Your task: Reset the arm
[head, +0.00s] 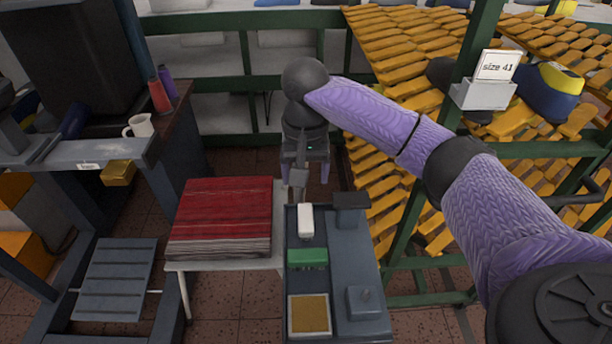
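My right arm, in a purple knitted sleeve with dark joints, reaches in from the right side of the head view. It bends down at a dark round wrist joint. My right gripper (298,184) hangs below it, above the back end of a narrow dark blue-grey bench (338,262). Its fingers are small and seen nearly edge-on, so I cannot tell whether they are open or shut. I see nothing clearly held in it. My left arm and gripper are not in view.
The bench carries a white block (305,221), a green block (308,257) and a tan pad (309,314). Red sheets (222,212) are stacked left of it. A green-framed rack (408,210) of yellow-orange lasts stands right, with a "size 41" card (497,65). A mug (139,125) sits left.

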